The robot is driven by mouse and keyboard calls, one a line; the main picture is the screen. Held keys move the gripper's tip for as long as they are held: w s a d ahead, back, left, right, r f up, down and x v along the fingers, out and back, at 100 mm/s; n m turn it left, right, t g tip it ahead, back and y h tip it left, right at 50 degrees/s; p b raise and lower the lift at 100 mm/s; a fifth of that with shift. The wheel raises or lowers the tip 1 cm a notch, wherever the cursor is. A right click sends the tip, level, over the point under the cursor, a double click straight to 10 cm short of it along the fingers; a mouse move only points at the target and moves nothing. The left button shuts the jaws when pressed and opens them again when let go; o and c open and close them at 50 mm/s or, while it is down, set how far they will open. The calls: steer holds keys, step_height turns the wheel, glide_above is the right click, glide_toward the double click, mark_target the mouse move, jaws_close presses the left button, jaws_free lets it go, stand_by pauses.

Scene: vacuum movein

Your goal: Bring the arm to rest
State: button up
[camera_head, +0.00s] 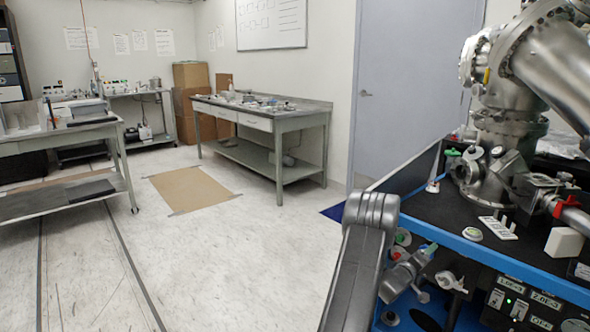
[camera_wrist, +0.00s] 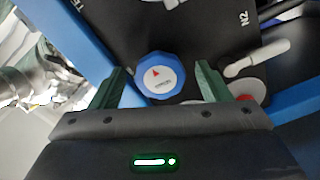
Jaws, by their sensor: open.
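My gripper (camera_wrist: 160,74) shows in the wrist view with its two dark green fingers spread wide apart and nothing held. A blue knob (camera_wrist: 160,90) with a white face and a red arrow appears between the fingers; I cannot tell how far beyond them it is. In the head view, my grey arm (camera_head: 362,265) rises from the bottom edge beside the left side of the vacuum bench. My gripper cannot be made out in the head view.
The blue-edged bench (camera_head: 500,258) carries a large steel vacuum chamber (camera_head: 508,110), valves and a white block (camera_head: 564,243). A white lever (camera_wrist: 256,58) is near the right finger in the wrist view. A grey table (camera_head: 284,120) stands farther back.

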steer(key=shift+w+a+f+m+b, duration=0.15)
steer(key=shift+m+b, duration=1.65)
steer(key=shift+m, duration=2.6)
steer(key=shift+w+a+m+b, duration=0.1)
steer(key=shift+m+b, duration=1.7)
steer(key=shift+m, duration=2.6)
